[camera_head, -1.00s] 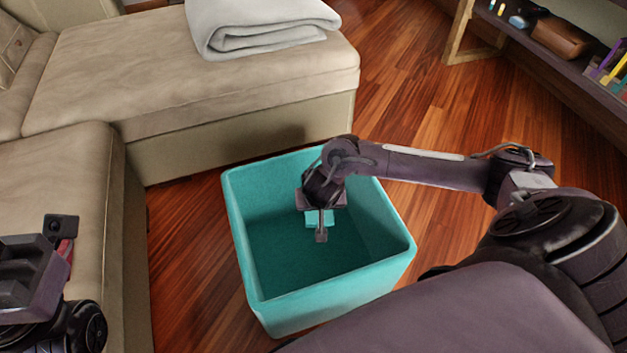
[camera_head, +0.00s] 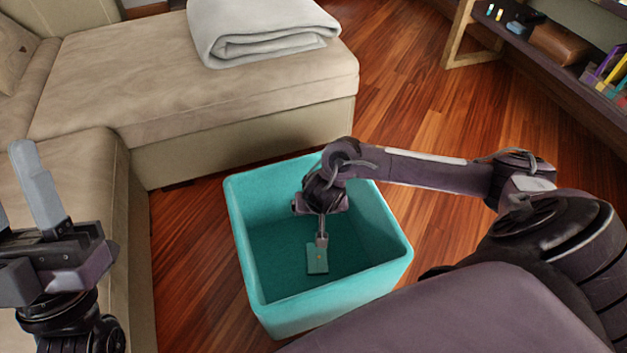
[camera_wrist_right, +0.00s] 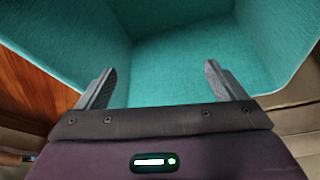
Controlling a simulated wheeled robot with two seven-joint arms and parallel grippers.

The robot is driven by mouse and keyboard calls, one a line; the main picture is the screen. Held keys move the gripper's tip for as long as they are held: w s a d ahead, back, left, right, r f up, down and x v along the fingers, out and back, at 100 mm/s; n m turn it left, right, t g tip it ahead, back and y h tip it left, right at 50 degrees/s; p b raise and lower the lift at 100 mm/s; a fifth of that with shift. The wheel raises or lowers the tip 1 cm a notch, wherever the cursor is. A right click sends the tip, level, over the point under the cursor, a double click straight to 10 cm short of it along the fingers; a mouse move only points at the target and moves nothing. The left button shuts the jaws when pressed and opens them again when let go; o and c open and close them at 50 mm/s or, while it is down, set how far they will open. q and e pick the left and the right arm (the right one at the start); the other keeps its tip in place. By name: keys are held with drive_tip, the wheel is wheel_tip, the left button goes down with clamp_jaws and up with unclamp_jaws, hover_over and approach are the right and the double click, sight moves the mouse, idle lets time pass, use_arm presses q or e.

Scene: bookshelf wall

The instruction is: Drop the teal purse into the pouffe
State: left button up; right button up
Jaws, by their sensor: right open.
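The pouffe (camera_head: 238,225) is a teal open-topped box on the wooden floor; its inside also shows in the right wrist view (camera_wrist_right: 190,60). My right gripper (camera_head: 321,238) reaches over it, pointing down inside the rim. In the right wrist view its fingers (camera_wrist_right: 155,85) are apart with nothing between them. The teal purse (camera_head: 317,259), a small flat piece with a tiny light dot, shows inside the pouffe just below the right gripper. I cannot tell if it rests on the bottom. I cannot make it out in the wrist view. My left gripper (camera_head: 20,195) is open and empty at the left edge.
A beige sofa (camera_head: 190,85) with a folded grey blanket (camera_head: 255,30) stands behind and left of the pouffe. A dark shelf (camera_head: 590,95) with several items is at the upper right. Wooden floor (camera_head: 420,120) is clear between them.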

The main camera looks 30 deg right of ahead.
use_arm(q)
drive_tip(key=w+d+f+g+y+p, duration=0.1)
drive_tip(key=w+d+f+g+y, duration=0.1)
drive_tip(key=f+g, duration=0.4)
drive_tip(key=w+d+f+g+y+p, duration=0.1)
drive_tip(key=w+f+g+y+p, duration=0.1)
drive_tip(key=f, duration=1.3)
drive_tip(key=shift+w+d+f+n+g+y, duration=0.4)
drive_tip(key=shift+w+g+y, duration=0.5)
drive_tip(key=shift+g, duration=1)
use_arm(e)
drive_tip(key=shift+v, duration=2.05)
